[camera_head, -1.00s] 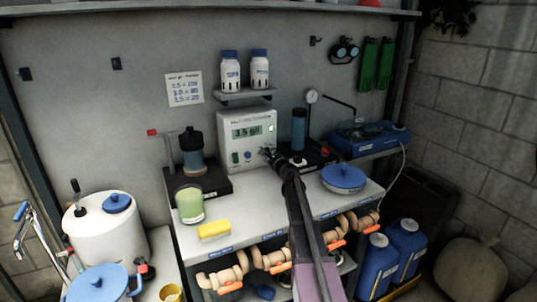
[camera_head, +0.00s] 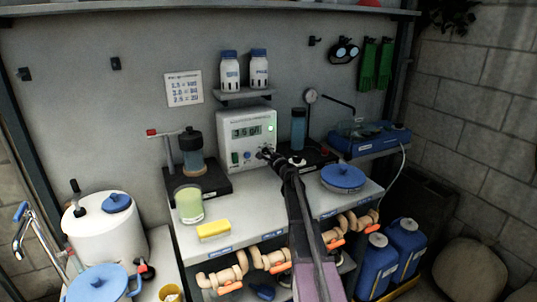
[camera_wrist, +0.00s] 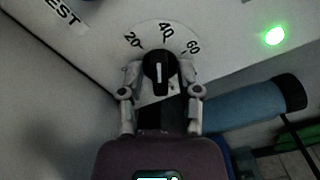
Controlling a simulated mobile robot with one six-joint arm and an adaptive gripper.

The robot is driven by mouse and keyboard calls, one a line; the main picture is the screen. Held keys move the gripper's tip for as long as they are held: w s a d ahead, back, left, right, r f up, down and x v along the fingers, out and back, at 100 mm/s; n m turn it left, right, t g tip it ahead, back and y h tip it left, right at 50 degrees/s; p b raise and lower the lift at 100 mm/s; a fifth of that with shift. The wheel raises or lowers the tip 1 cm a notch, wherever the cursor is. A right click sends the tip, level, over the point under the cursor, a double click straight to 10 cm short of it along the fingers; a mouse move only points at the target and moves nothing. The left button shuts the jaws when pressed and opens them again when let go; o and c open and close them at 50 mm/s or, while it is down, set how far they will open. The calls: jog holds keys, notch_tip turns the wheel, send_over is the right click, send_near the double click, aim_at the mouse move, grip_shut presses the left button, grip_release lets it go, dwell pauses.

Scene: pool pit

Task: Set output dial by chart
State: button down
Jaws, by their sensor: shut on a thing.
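The output dial (camera_wrist: 159,72) is a black knob with a white pointer line on the white control box (camera_head: 241,166). The wrist view shows scale marks 20, 40 and 60 around it. The pointer stands nearly upright, close to 40 and slightly to its left. My gripper (camera_wrist: 161,82) is shut on the dial, with one finger on each side. In the head view my gripper (camera_head: 265,154) reaches the box's lower right and hides the dial. The box's green display (camera_head: 246,131) shows blurred digits. The chart (camera_head: 183,88) on the wall has three blue lines, too blurred to read surely.
A green light (camera_wrist: 274,35) glows on the box. A blue-lidded dish (camera_head: 343,178) sits on the bench at right.

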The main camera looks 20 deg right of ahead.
jog(key=n, duration=0.4)
jog(key=shift+w, duration=0.1)
jog(key=shift+n, duration=1.8)
jog(key=c, duration=0.6)
grip_release()
jog(key=shift+c, duration=0.2)
jog(key=shift+f, duration=0.1)
jog(key=s, duration=1.2)
jog(key=shift+d, duration=0.2)
